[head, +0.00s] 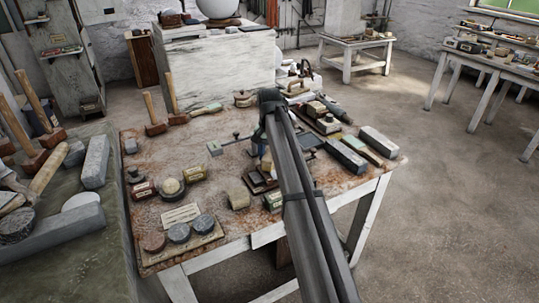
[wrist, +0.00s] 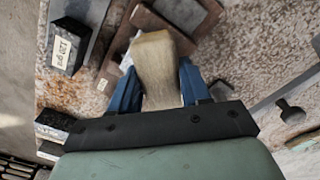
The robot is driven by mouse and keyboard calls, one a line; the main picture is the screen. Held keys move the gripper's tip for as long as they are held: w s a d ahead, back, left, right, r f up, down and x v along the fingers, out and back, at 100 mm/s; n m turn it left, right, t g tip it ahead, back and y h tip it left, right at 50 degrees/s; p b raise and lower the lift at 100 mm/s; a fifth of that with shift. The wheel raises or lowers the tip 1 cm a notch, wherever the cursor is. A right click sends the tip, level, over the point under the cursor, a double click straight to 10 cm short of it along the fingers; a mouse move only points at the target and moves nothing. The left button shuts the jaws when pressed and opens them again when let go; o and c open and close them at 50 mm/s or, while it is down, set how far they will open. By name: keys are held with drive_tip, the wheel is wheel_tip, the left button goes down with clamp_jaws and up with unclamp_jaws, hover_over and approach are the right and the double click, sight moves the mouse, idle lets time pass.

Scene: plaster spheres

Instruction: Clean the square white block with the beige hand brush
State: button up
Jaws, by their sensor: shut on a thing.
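My gripper (wrist: 158,76) has its blue fingers closed on either side of a beige, tapering piece, which I take for the beige hand brush (wrist: 157,55). In the head view my gripper (head: 264,147) is over the middle of the worktable, and my arm hides what it holds. A small pale block (head: 238,197) sits on the table, left of and nearer than the gripper. A large square white block (head: 220,68) stands behind the table with a sphere on it. I cannot tell which of these blocks is the task's. No contact between the brush and either block shows.
The worktable (head: 205,143) is crowded. A board with round discs (head: 179,233) lies at its front left, grey bars (head: 346,156) at its right. A dark block with a grit label (wrist: 70,47) and brown wooden trays (wrist: 125,45) are near the gripper. Mallets (head: 154,127) stand at the back left.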

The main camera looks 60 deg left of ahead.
drive_tip(key=shift+w+a, duration=0.7)
drive_tip(key=shift+s, duration=0.1)
drive_tip(key=shift+s+d, duration=1.5)
drive_tip(key=shift+d, duration=0.05)
drive_tip(key=shift+w+a, duration=0.1)
drive_tip(key=shift+w+a, duration=1.45)
drive_tip(key=shift+w, duration=0.05)
drive_tip(key=shift+s+d, duration=0.1)
drive_tip(key=shift+s+d, duration=1.5)
